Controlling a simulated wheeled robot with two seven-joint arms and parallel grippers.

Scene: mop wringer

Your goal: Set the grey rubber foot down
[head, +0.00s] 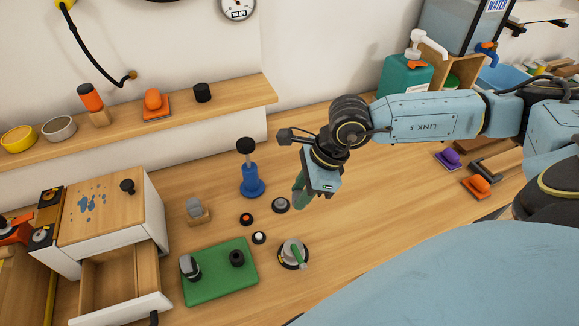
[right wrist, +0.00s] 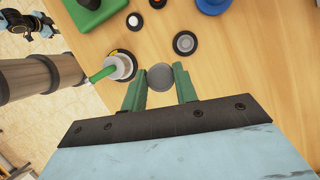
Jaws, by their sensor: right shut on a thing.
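The grey rubber foot (right wrist: 160,76) shows as a round grey disc between the two green fingertips of my right gripper (right wrist: 160,84) in the right wrist view. The fingers touch it on both sides and hold it. In the head view my right gripper (head: 302,194) points down over the bench, to the right of the blue-based stand (head: 252,182); the foot is not clearly seen there. How high the foot is above the bench is hard to tell.
Below are a dark disc with grey centre (head: 281,204), an orange-centred disc (head: 246,218), a white-topped one (head: 259,237) and a grey round part with green lever (head: 292,252). A green mat (head: 215,286) lies front left.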

